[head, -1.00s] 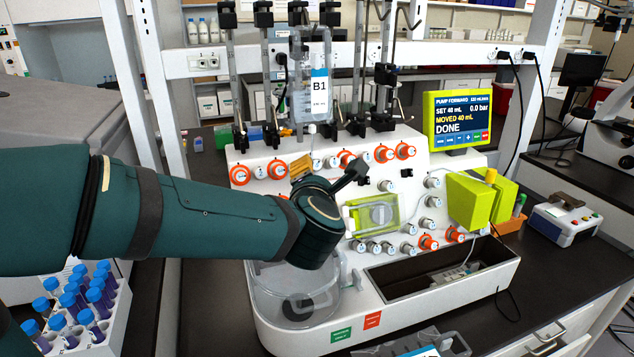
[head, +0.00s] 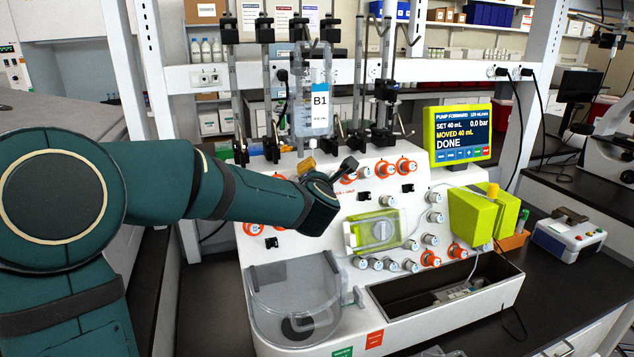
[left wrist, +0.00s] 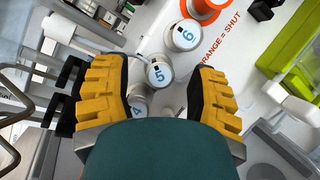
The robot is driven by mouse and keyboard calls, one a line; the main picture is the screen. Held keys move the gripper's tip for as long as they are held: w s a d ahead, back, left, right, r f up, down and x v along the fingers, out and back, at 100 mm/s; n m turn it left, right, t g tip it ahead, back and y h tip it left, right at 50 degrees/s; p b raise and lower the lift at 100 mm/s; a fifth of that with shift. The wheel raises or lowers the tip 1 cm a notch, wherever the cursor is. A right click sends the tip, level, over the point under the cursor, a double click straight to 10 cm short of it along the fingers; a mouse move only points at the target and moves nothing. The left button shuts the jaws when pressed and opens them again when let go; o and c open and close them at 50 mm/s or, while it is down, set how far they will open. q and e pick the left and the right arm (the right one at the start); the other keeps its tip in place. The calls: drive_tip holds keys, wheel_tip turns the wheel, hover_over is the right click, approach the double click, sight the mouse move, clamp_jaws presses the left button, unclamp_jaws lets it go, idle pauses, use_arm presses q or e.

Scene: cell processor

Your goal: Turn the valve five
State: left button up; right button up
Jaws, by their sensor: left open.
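Valve five is a white round knob with a blue 5 (left wrist: 161,73) in the left wrist view. It shows between the two yellow-padded fingers of my left gripper (left wrist: 156,88), with a visible gap on each side. My left gripper is open and empty, facing the machine's panel. Valve 6 (left wrist: 185,34) is just beyond it and valve 4 (left wrist: 141,112) is partly hidden below it. In the head view my left gripper (head: 328,168) is at the upper left of the panel, and my arm hides the valves behind it. My right gripper is out of view.
The white machine (head: 345,235) has more knobs, several with orange rings. Its screen (head: 459,133) reads DONE, moved 40 mL. Bag B1 (head: 319,100) hangs above the panel. A clear round vessel (head: 292,290) stands below my arm.

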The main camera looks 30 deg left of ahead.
use_arm(q)
drive_tip(key=shift+w+a, duration=0.15)
clamp_jaws()
